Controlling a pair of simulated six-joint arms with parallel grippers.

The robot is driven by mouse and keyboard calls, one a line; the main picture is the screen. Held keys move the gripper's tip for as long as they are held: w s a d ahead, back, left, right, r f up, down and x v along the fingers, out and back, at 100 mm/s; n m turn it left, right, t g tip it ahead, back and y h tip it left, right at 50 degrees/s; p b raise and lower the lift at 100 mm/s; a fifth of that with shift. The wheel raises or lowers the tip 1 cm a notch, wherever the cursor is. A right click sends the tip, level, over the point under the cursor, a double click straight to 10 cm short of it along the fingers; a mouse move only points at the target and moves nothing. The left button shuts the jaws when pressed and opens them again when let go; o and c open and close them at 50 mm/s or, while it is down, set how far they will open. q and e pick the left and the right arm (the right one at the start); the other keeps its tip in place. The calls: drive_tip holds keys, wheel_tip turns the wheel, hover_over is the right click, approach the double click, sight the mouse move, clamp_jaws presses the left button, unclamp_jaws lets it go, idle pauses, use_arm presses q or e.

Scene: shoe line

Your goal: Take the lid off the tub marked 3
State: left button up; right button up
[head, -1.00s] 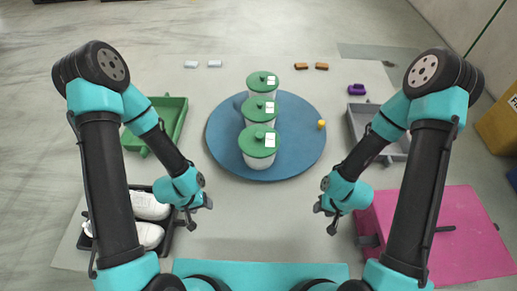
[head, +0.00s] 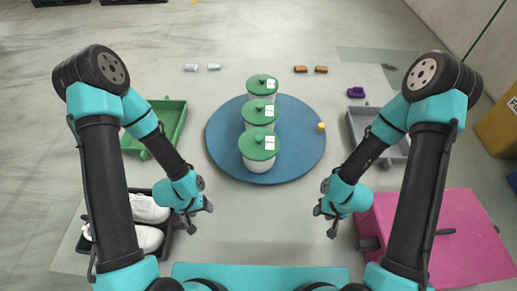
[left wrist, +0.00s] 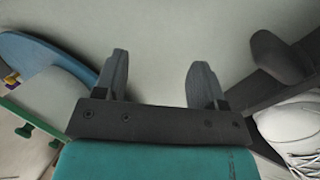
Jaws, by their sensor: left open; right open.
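Three white tubs with green lids stand in a row on a round blue turntable (head: 222,135): a front tub (head: 259,165), a middle tub (head: 258,121) and a back tub (head: 262,97). Each lid, front (head: 254,150), middle (head: 254,112) and back (head: 258,82), is on its tub and has a knob. Each lid bears a white label whose mark is too small to read. My left gripper (head: 206,212) is open and empty, left of and nearer than the turntable. It also shows in the left wrist view (left wrist: 158,78). My right gripper (head: 327,218) is open and empty at the front right.
A small yellow thing (head: 321,127) is on the turntable's right side. A green tray (head: 172,128) stands left, a grey tray (head: 380,122) right. A black box with white shoes (head: 148,208) is front left, a pink box (head: 450,235) front right. The front middle is clear.

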use_arm(q)
drive_tip(key=shift+w, duration=0.1)
drive_tip(key=w+d+r+m+y, duration=0.1)
drive_tip(key=w+d+r+m, duration=0.4)
drive_tip(key=w, duration=0.3)
drive_tip(key=w+d+r+m+g, duration=0.1)
drive_tip(key=w+d+r+m, duration=0.3)
drive_tip(key=w+d+r, duration=0.2)
drive_tip(key=w+d+r+m+y, duration=0.1)
drive_tip(key=w+d+r+m, duration=0.4)
drive_tip(key=w, duration=0.5)
drive_tip(key=shift+d+r+m+g+y, duration=0.3)
drive_tip(key=shift+d+r, duration=0.3)
drive_tip(key=w+d+r+m+y, duration=0.2)
drive_tip(key=d+r, duration=0.3)
drive_tip(key=r, duration=0.5)
drive_tip(key=shift+w+d+m+y, duration=0.3)
drive_tip(key=shift+w+d+m, duration=0.05)
drive_tip(key=shift+m, duration=0.25)
hover_over(259, 137)
drive_tip(key=f, duration=1.2)
drive_tip(key=shift+d+f, duration=0.1)
drive_tip(key=shift+d, duration=0.25)
